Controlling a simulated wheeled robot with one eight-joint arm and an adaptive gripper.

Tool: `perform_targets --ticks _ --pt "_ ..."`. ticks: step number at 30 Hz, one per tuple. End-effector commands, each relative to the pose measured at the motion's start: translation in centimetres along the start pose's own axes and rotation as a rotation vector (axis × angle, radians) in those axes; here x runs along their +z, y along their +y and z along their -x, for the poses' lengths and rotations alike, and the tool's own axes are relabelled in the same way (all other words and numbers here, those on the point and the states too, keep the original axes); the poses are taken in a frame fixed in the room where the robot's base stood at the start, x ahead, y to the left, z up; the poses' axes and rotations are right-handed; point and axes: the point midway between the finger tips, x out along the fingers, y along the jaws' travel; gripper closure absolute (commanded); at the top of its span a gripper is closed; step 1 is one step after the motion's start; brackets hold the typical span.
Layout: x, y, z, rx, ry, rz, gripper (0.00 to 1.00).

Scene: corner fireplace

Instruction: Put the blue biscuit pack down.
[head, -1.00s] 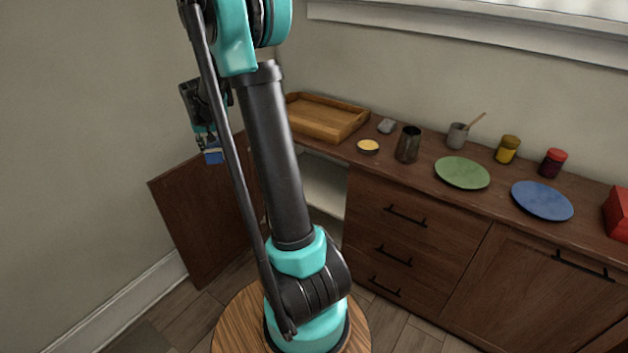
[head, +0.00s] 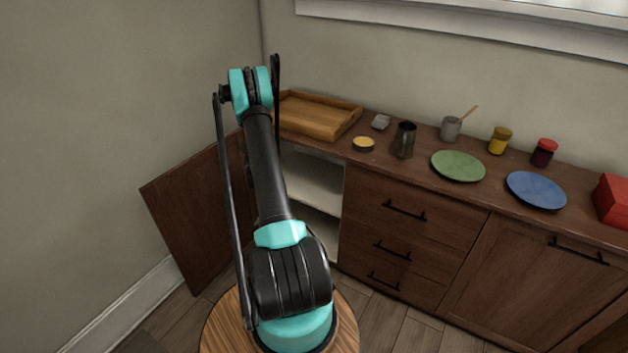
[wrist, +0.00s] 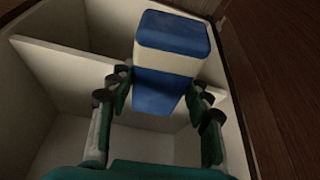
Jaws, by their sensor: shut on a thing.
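The blue biscuit pack (wrist: 170,55), blue with a white band, is in the wrist view between the fingers of my gripper (wrist: 161,97). My gripper is shut on its sides. Behind the pack are the pale inside of the open cabinet and a shelf board (wrist: 65,62). Whether the pack touches the shelf cannot be told. In the head view the open cabinet's shelf (head: 312,178) shows right of my arm. My arm hides the gripper and the pack there.
The open cabinet door (head: 195,215) stands out at the left. On the counter are a wooden tray (head: 348,122), a yellow-topped tin (head: 363,144), a dark metal mug (head: 404,140), a green plate (head: 458,166), a blue plate (head: 536,190) and several jars. Closed drawers are below.

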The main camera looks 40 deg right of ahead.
Motion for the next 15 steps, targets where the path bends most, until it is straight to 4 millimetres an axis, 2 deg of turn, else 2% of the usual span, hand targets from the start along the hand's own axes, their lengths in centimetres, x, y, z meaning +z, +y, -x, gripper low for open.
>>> perform_targets --ticks 1,3,9,11,15 --pt "0.1 1.1 -1.6 0.010 0.001 -0.025 0.84" --pt "0.3 2.3 -3.3 0.022 0.002 -0.052 0.84" --pt "0.4 4.1 -5.6 0.039 0.004 -0.093 0.84" --pt "-0.2 4.3 -6.0 0.040 0.004 -0.097 0.84" --pt "-2.8 4.6 -7.1 0.040 0.004 -0.099 0.84"
